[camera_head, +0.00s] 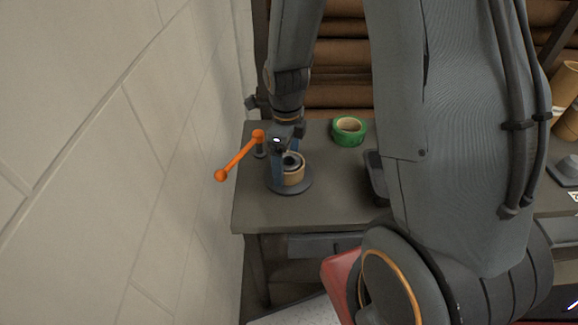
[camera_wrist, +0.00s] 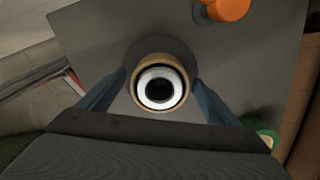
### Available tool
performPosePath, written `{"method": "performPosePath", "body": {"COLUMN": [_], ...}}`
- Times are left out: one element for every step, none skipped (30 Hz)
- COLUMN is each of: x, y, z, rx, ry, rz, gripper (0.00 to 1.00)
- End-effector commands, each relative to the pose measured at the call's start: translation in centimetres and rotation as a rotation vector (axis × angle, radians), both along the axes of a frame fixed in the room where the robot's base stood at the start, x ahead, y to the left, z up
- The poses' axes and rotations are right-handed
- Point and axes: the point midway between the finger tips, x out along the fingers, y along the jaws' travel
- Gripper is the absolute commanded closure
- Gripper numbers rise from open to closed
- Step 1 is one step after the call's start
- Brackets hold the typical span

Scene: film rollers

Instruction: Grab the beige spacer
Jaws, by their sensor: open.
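The beige spacer (camera_head: 294,176) is a short ring on a round dark base (camera_head: 291,186) on the table. In the wrist view the spacer (camera_wrist: 159,107) shows as a tan ring around a white-rimmed dark core. My gripper (camera_head: 281,170) is open and points down at the spacer. In the wrist view its two blue fingers (camera_wrist: 158,88) stand on either side of the ring. I cannot tell whether they touch it. One finger hides part of the spacer in the head view.
An orange crank handle (camera_head: 240,154) stands left of the base on the grey table (camera_head: 340,200). A green tape roll (camera_head: 349,131) lies at the back. A light wall (camera_head: 120,150) runs close along the left. The table between base and tape is clear.

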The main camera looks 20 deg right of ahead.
Motion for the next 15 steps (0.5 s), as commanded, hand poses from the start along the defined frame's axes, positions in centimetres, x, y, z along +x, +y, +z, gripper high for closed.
{"method": "performPosePath", "body": {"x": [-0.01, 0.00, 0.01, 0.01, 0.01, 0.02, 0.02, 0.01, 0.02, 0.01, 0.01, 0.01, 0.01, 0.01, 0.01], "y": [0.00, 0.00, 0.01, 0.00, 0.00, 0.01, 0.01, 0.00, 0.01, 0.00, 0.00, 0.00, 0.00, 0.01, 0.00], "z": [-0.17, -0.23, -0.27, -0.29, -0.29, -0.28, -0.28, -0.28, -0.27, -0.27, -0.27, -0.27, -0.27, -0.27, -0.27], "rx": [0.000, 0.000, 0.000, 0.000, 0.000, 0.000, 0.000, 0.000, 0.000, 0.000, -0.001, -0.001, -0.001, 0.000, 0.000], "ry": [0.000, 0.000, 0.000, -0.001, -0.001, -0.001, -0.001, -0.001, -0.001, -0.001, -0.001, -0.001, -0.001, 0.000, 0.000], "rz": [0.000, 0.000, 0.000, 0.000, 0.000, 0.000, 0.000, 0.000, 0.000, 0.000, 0.000, 0.000, 0.000, 0.000, 0.000], "gripper": [0.15, 0.15, 0.15, 0.15, 0.15, 0.15, 0.15, 0.15, 0.18, 0.23, 0.28, 0.35, 0.40, 0.45, 0.52]}}
